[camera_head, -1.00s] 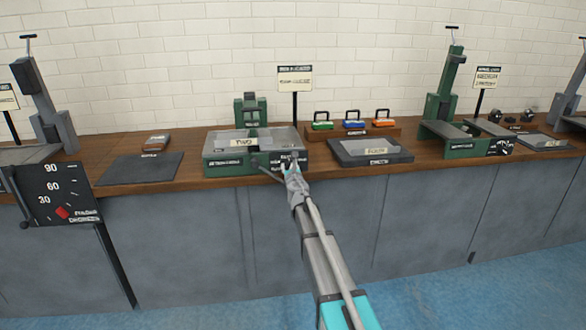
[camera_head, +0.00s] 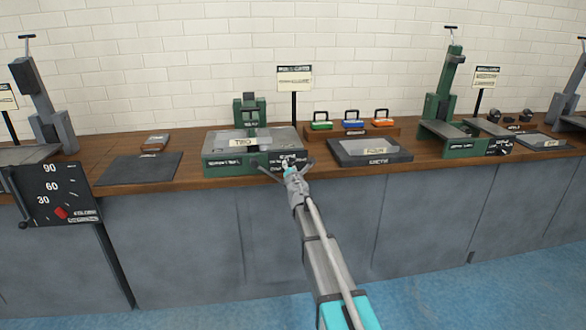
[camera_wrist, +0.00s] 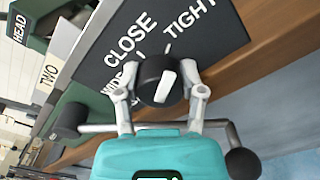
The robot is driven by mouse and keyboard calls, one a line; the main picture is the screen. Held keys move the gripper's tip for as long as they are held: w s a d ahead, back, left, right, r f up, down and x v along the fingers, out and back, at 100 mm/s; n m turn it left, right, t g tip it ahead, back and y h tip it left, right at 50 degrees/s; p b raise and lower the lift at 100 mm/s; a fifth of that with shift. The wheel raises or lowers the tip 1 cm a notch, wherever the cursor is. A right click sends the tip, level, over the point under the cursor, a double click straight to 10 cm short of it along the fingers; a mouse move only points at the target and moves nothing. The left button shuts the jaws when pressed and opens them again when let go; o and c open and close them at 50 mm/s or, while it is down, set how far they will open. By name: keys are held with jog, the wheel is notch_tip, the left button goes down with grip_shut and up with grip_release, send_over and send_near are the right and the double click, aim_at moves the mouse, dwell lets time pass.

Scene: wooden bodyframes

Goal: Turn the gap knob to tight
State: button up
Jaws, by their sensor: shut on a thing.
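The gap knob (camera_wrist: 160,80) is a round black knob with a white pointer bar, on a dark panel (camera_wrist: 215,40) lettered WIDE, CLOSE and TIGHT. In the wrist view its pointer leans up and slightly right, towards the tick near the word TIGHT. My gripper (camera_wrist: 160,92) has one finger on each side of the knob and is shut on it. In the head view, my gripper (camera_head: 288,166) is at the right front of the green machine marked TWO (camera_head: 228,160), and it hides the knob there.
A dark tray (camera_head: 370,158) stands right of the machine, with green, blue and orange handled blocks (camera_head: 353,124) behind it. A dark mat (camera_head: 140,168) lies to the left. A sign on a post (camera_head: 294,80) stands behind. The blue floor in front is clear.

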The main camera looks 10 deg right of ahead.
jog(key=shift+d, duration=0.1)
dwell(0.3)
jog(key=o, duration=1.1)
jog(key=shift+o, duration=0.2)
jog(key=shift+s, duration=0.2)
jog(key=s, duration=0.7)
jog(key=shift+s, duration=0.35)
